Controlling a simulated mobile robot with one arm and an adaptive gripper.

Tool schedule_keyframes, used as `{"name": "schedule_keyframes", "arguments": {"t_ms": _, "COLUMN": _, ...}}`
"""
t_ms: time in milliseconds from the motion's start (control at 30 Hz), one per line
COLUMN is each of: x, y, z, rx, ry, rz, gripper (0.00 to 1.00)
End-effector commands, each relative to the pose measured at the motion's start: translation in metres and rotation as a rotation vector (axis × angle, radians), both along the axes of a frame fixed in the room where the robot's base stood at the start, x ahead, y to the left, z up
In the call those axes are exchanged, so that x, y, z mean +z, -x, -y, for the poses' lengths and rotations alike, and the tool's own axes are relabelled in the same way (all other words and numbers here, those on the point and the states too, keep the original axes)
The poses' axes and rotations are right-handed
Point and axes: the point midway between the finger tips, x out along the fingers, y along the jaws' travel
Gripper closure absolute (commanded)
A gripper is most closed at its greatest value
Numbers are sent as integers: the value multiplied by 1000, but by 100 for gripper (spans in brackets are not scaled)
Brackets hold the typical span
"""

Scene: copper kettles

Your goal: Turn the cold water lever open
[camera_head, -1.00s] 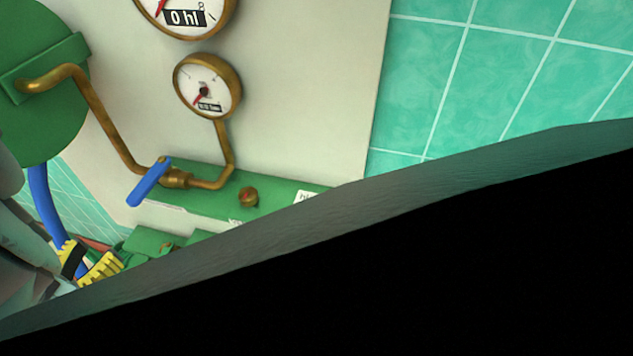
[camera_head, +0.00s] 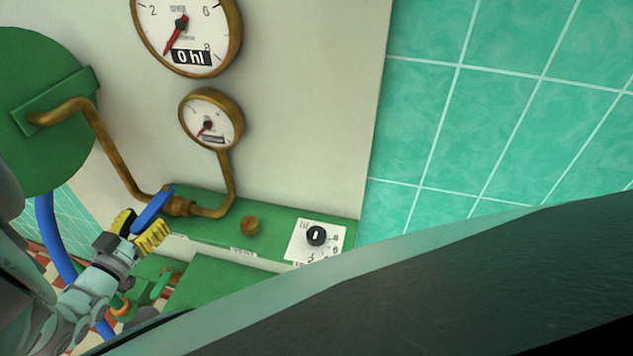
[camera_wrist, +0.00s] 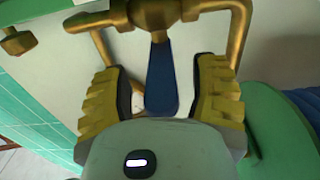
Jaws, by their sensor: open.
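The blue lever (camera_head: 152,210) sits on a brass valve (camera_head: 178,205) in the copper pipe, slanting down to the left in the head view. In the wrist view the blue lever (camera_wrist: 162,80) points toward the camera, between the two yellow pads of my gripper (camera_wrist: 162,95). In the head view my gripper (camera_head: 138,232) is at the lever's lower end, one pad on each side. It is open, with visible gaps on both sides of the lever in the wrist view.
A large gauge (camera_head: 190,30) and a smaller gauge (camera_head: 211,118) are above the lever on the pale panel. A brass knob (camera_head: 250,226) and a black dial (camera_head: 317,235) sit to the right on green parts. A blue hose (camera_head: 50,235) hangs at left.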

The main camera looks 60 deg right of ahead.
Motion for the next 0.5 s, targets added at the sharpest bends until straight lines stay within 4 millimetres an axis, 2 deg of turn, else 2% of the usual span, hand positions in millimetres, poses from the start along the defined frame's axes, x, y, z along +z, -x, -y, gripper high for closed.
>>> {"name": "schedule_keyframes", "arguments": {"t_ms": 200, "x": 0, "y": -6, "z": 13, "rx": 3, "ry": -1, "rz": 3, "gripper": 40}}
{"name": "schedule_keyframes", "arguments": {"t_ms": 500, "x": 0, "y": -7, "z": 15, "rx": 3, "ry": 0, "rz": 1, "gripper": 40}}
